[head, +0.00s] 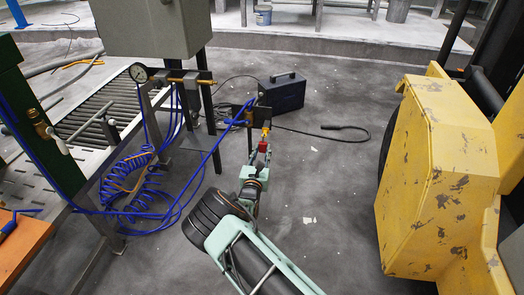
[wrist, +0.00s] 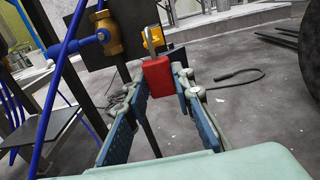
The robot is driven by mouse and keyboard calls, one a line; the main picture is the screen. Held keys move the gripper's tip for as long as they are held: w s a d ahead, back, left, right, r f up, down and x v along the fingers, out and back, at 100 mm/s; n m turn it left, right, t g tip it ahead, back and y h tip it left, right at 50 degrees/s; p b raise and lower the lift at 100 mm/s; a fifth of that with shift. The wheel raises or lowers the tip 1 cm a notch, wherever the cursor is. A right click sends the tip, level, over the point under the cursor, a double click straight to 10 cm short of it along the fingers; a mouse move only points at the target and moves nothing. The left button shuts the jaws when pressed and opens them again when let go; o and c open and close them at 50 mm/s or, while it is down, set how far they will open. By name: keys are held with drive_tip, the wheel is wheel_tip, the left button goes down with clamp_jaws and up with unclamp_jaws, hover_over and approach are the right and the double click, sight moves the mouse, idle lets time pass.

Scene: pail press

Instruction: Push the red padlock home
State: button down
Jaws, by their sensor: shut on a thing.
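The red padlock (wrist: 157,76) is between my gripper's fingers in the wrist view, near their tips. Its metal shackle rises above the body, in front of a yellow part (wrist: 153,38). In the head view the red padlock (head: 263,147) shows small at the end of my arm, just below the yellow part (head: 266,131). My gripper (wrist: 160,84) is shut on the padlock's body. I cannot tell how far the shackle goes into the body.
A brass valve (wrist: 108,34) with a blue hose stands left of the padlock. Coiled blue hose (head: 140,180) and a roller conveyor (head: 95,115) lie left. A dark case (head: 282,92) stands behind. A yellow machine (head: 440,170) stands right, with clear floor (head: 330,200) between.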

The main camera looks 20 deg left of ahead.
drive_tip(key=shift+f+b, duration=0.35)
drive_tip(key=shift+f, duration=0.2)
drive_tip(key=c, duration=1.6)
unclamp_jaws()
drive_tip(key=shift+r, duration=0.1)
drive_tip(key=shift+c, duration=0.3)
drive_tip(key=s+d+p, duration=0.1)
drive_tip(key=s+p, duration=0.5)
drive_tip(key=s, duration=0.3)
drive_tip(key=shift+d, duration=0.2)
